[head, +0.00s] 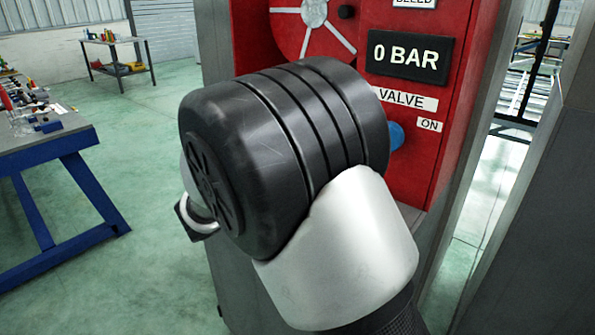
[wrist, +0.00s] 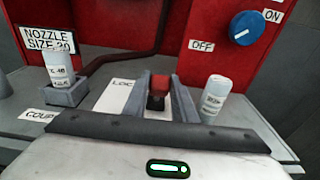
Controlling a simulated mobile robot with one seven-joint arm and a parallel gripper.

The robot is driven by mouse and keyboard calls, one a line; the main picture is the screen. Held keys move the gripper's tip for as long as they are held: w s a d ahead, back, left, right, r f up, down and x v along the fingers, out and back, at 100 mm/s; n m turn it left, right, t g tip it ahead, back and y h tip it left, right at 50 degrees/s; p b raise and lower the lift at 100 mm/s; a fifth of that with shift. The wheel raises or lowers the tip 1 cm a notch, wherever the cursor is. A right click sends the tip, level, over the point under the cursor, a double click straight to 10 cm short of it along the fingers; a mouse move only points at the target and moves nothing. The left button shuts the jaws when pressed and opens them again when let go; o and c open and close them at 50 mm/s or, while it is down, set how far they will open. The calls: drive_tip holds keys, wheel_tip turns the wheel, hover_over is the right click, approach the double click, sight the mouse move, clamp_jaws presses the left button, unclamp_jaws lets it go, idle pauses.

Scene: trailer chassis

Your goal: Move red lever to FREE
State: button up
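The red lever (wrist: 158,85) shows in the wrist view, standing on the grey panel top with a dark part at its lower end. My gripper (wrist: 159,80) has its two grey fingers apart, one on each side of the lever. I cannot tell whether either finger touches it. A white label (wrist: 122,90) reading "LOC" lies left of the lever, its end hidden by the left finger. No FREE label can be read. In the head view my arm hides the lever and the gripper.
A small white bottle (wrist: 213,97) stands close right of the right finger. Another bottle (wrist: 60,68) sits in a grey holder at left. A blue valve knob (wrist: 245,28) is on the red panel (head: 440,100) behind. A blue-legged workbench (head: 65,150) stands at left.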

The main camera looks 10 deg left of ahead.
drive_tip(key=o, duration=0.5)
drive_tip(key=shift+c, duration=0.2)
drive_tip(key=p+v, duration=0.3)
drive_tip(key=v, duration=1.4)
drive_tip(key=shift+s, duration=0.2)
drive_tip(key=shift+a+f, duration=0.1)
